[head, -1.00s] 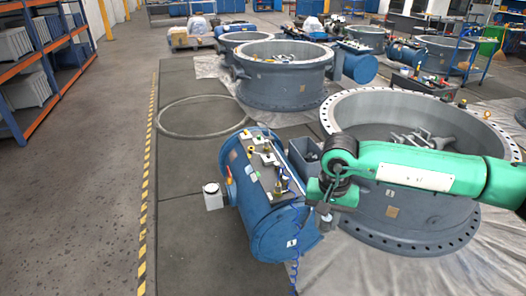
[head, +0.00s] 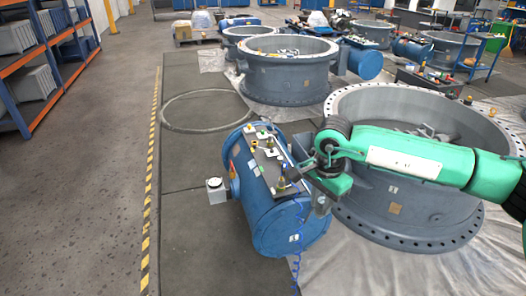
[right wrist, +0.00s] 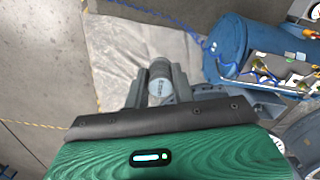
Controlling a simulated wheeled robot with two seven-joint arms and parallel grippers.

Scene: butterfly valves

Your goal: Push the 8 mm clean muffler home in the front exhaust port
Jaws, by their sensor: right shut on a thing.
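My right gripper (head: 321,205) is at the right side of the blue actuator cylinder (head: 287,228), between it and the large grey valve ring. In the right wrist view its fingers (right wrist: 157,88) are shut on a short grey cylinder with a pale, marked end (right wrist: 159,84), probably the muffler. The blue cylinder (right wrist: 232,47) lies at the upper right there, apart from the held piece. A dark plate (head: 268,168) on top of the cylinder carries small brass and white fittings. I cannot make out the front exhaust port. My left gripper is not in view.
The large grey valve ring (head: 420,215) stands close behind my right arm on plastic sheeting. A small white-grey box (head: 216,191) sits at the cylinder's left. A grey hoop (head: 206,110) lies on the mat.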

